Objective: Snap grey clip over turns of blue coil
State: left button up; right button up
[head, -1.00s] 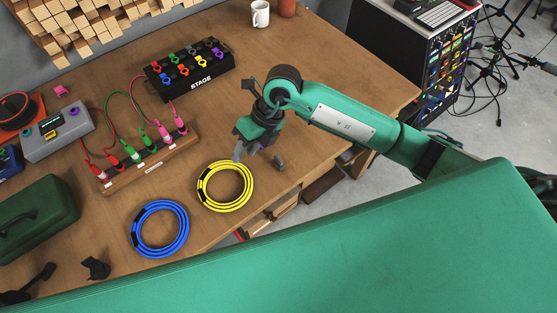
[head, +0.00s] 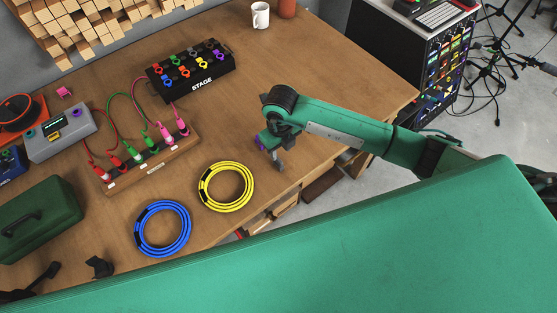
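The blue coil (head: 163,229) lies flat on the wooden table near its front edge, in the head view, with a dark band across its left side. My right gripper (head: 272,159) points down to the right of the yellow coil. The small grey clip (head: 279,166) is at the fingertips, mostly hidden by them. I cannot tell whether the fingers are closed on it.
A yellow coil (head: 226,187) lies right of the blue one. Behind are a wooden strip with coloured plugs (head: 150,162) and a black STAGE box (head: 190,72). A green toolbox (head: 38,217) stands at left.

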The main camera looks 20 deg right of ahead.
aim_at(279, 159)
jog(key=f, duration=0.1)
jog(key=f+p, duration=0.1)
jog(key=f, duration=0.2)
jog(key=shift+a+f+p, duration=0.15)
jog(key=shift+a+p, duration=0.1)
jog(key=shift+p, duration=0.15)
jog(key=shift+f, duration=0.3)
grip_shut()
